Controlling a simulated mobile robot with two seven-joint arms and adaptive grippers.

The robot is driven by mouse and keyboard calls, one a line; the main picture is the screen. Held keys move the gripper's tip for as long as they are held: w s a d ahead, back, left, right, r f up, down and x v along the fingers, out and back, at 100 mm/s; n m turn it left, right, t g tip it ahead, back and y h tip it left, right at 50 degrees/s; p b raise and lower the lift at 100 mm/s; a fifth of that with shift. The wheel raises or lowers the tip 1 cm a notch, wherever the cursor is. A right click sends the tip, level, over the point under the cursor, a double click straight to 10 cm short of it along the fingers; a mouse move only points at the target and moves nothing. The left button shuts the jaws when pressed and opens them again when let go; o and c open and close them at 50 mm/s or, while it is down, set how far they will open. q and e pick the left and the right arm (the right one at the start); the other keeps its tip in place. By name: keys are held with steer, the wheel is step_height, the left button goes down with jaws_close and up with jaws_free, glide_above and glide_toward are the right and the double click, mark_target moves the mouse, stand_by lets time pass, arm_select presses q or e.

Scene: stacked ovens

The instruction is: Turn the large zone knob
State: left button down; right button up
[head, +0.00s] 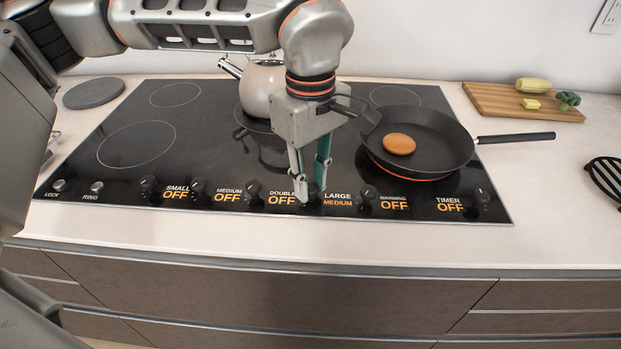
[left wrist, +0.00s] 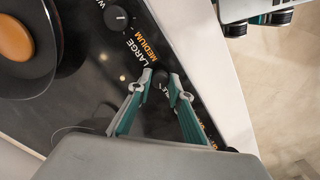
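The large zone knob (left wrist: 160,82) is small and dark, on the front strip of the black cooktop (head: 215,150). Its label (head: 337,199) reads "LARGE MEDIUM" in the head view. My left gripper (head: 311,192) points down over this knob, with one finger on each side. In the left wrist view its fingertips (left wrist: 164,80) are apart, with the knob between them; I cannot tell whether they touch it. The fingers mostly hide the knob in the head view. My right gripper (left wrist: 257,17) shows partly at the top of the left wrist view; its fingers are unclear.
A pan (head: 440,150) with a brown, egg-shaped item stands over a red-glowing burner. A kettle (head: 258,88) stands behind my left gripper. Neighbouring knobs (head: 253,190) (head: 367,192) flank it, their labels reading OFF. A cutting board (head: 490,100) lies at right.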

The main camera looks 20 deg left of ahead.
steer(key=shift+r, duration=0.1)
arm_select(q)
steer(key=shift+r+n+p, duration=0.2)
steer(key=shift+n+p, duration=0.6)
steer(key=shift+n, duration=0.2)
steer(key=n+p, duration=0.1)
steer(key=n, duration=0.1)
steer(key=shift+n+p, duration=0.3)
steer(key=shift+p, duration=0.05)
steer(key=n+p, duration=0.1)
steer(key=n, duration=0.3)
steer(key=shift+f+p, duration=0.1)
steer(key=shift+p, duration=0.3)
steer(key=shift+n, duration=1.1)
steer(key=n+p, duration=0.1)
steer(key=n, duration=0.2)
steer(key=shift+f+n, duration=0.1)
steer(key=shift+n, duration=1.8)
arm_select(e)
steer(key=shift+s+a+r, duration=0.1)
steer(key=shift+a+r, duration=0.15)
steer(key=shift+r, duration=0.5)
steer(key=shift+w+a+r, duration=0.1)
steer(key=shift+a+r, duration=0.1)
steer(key=shift+r, duration=0.6)
steer(key=shift+s+a+r, duration=0.1)
steer(key=shift+a+r, duration=0.15)
steer(key=shift+r, duration=0.5)
arm_select(q)
steer(key=shift+n, duration=0.3)
